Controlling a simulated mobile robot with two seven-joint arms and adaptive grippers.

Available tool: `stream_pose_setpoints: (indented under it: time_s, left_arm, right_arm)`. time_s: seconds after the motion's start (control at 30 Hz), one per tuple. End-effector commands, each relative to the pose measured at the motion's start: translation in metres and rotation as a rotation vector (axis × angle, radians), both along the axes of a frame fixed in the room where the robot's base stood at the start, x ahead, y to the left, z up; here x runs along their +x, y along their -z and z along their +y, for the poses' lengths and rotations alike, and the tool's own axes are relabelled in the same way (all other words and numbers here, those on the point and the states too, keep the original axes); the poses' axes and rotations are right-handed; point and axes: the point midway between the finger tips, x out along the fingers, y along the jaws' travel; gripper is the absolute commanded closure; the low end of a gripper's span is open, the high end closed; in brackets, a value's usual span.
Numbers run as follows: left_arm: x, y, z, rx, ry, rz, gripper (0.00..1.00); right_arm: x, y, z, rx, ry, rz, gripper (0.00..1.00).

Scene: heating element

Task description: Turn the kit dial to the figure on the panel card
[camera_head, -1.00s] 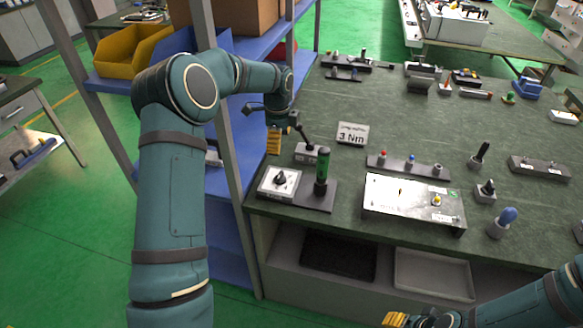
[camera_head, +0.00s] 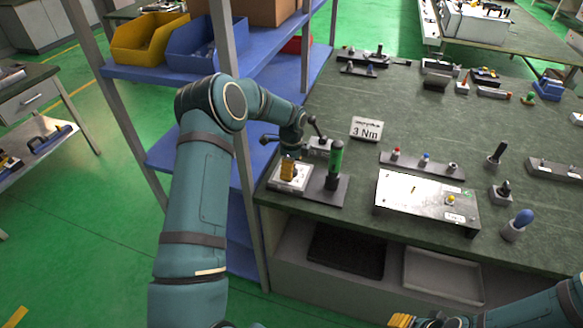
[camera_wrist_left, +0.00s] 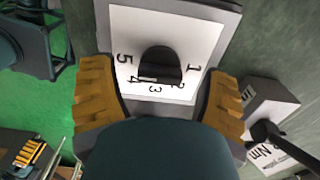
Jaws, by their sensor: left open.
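The kit dial (camera_wrist_left: 160,66) is a black knob on a white plate (camera_wrist_left: 122,30) printed with figures 1 to 5. The plate also shows in the head view (camera_head: 276,183), at the near left corner of the bench. The panel card (camera_head: 366,128) reads "3 Nm" and stands on the bench to the right. My left gripper (camera_head: 288,176) is over the dial plate and hides the knob in the head view. In the left wrist view its yellow fingers (camera_wrist_left: 160,100) are apart, one on each side of the knob. My right gripper (camera_head: 405,321) shows only partly at the bottom edge.
A green-handled screwdriver (camera_head: 335,163) stands upright just right of the dial. A grey block (camera_head: 320,147) with a dark lever is behind it. A metal panel box (camera_head: 425,200) lies further right.

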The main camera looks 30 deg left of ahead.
Motion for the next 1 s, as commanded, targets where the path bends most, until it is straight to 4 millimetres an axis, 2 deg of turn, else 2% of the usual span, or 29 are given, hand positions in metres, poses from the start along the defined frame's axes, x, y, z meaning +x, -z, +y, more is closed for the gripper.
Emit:
stream_pose_setpoints:
  time_s: [0.27, 0.3, 0.47, 0.5, 0.77, 1.0]
  left_arm:
    - [0.0001, 0.0011, 0.0002, 0.000, 0.000, -0.001, 0.24]
    - [0.0001, 0.0011, 0.0002, 0.000, 0.000, -0.001, 0.31]
    - [0.0001, 0.0010, 0.0001, 0.000, 0.000, -0.001, 0.87]
    - [0.0001, 0.0010, 0.0001, 0.000, 0.000, -0.001, 0.92]
    - [0.0000, 0.0013, 0.0000, 0.000, -0.016, 0.000, 0.93]
    - [0.0002, 0.0019, -0.0005, 0.001, -0.117, 0.000, 0.93]
  right_arm:
    - [-0.0001, -0.0001, 0.0000, 0.000, 0.000, 0.000, 0.55]
    - [-0.0001, -0.0001, 0.0000, 0.000, 0.000, 0.000, 0.55]
    - [0.0000, -0.0001, 0.0000, 0.000, 0.000, 0.000, 0.55]
    - [0.0000, -0.0001, 0.0000, 0.000, 0.000, 0.000, 0.55]
    - [-0.0001, 0.0007, 0.0000, 0.000, 0.000, 0.000, 0.55]
    - [-0.0010, 0.0040, 0.0002, 0.000, -0.002, 0.002, 0.55]
